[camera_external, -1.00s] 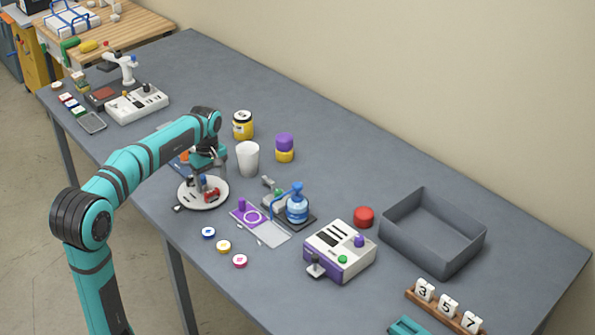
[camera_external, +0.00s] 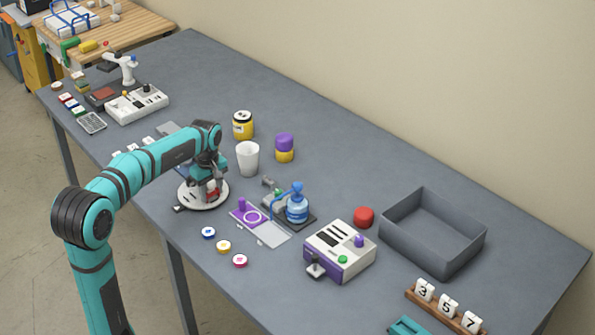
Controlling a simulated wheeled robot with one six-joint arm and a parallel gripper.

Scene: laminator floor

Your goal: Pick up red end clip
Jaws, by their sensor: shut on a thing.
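The red end clip (camera_external: 212,197) shows as a small red patch at the right part of a round white plate (camera_external: 190,204) on the grey table. My gripper (camera_external: 208,191) points down over the plate, with its fingers around the red clip. It is shut on the clip, low at the plate. The gripper and its fingers hide much of the clip, and I cannot tell whether it still touches the plate.
A white cup (camera_external: 248,158) stands close behind my gripper. A purple board (camera_external: 247,216) and a blue bottle device (camera_external: 297,206) are to the right. Several round tokens (camera_external: 223,246) lie in front. A grey open bin (camera_external: 432,240) stands far right.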

